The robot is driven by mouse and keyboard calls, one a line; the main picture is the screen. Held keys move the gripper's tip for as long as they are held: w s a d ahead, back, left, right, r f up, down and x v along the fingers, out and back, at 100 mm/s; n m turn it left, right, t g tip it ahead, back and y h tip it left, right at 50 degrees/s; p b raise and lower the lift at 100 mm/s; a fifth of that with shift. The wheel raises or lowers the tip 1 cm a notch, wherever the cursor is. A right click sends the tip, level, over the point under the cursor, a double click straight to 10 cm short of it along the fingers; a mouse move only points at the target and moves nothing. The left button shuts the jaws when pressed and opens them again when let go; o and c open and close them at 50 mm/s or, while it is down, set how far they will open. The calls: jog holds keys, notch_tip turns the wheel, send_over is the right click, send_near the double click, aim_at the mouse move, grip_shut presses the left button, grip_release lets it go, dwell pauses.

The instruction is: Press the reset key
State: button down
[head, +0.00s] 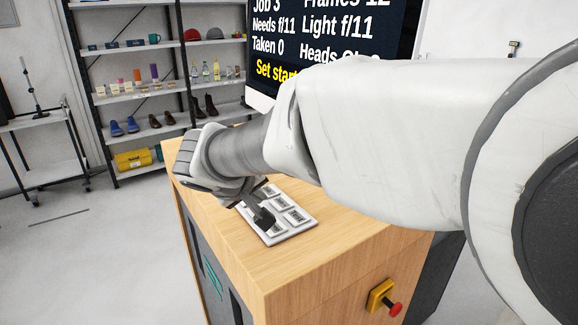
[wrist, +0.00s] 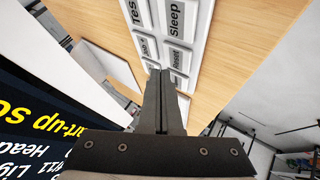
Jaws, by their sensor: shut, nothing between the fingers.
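The keypad (head: 270,239) is a light panel of white keys with grey labels on the wooden top of a cabinet. In the wrist view, the key marked Reset (wrist: 179,62) is just right of and beyond my fingertips, beside a partly covered key. The Sleep key (wrist: 175,18) is above it. My gripper (head: 264,222) is shut and empty, pointing down over the keypad, and hides part of it in the head view. In the wrist view the closed fingers (wrist: 160,72) overlap the near edge of the keys. I cannot tell whether they touch.
A dark screen (head: 330,40) with text stands behind the cabinet, partly hidden by my arm. A red stop button (head: 394,309) on a yellow box is on the cabinet's side. The wooden top (head: 225,225) is bare around the keypad. Shelves (head: 150,95) stand at the back.

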jog(key=shift+r+p, duration=1.15)
jog(key=shift+r, duration=1.15)
jog(key=shift+d, duration=0.1)
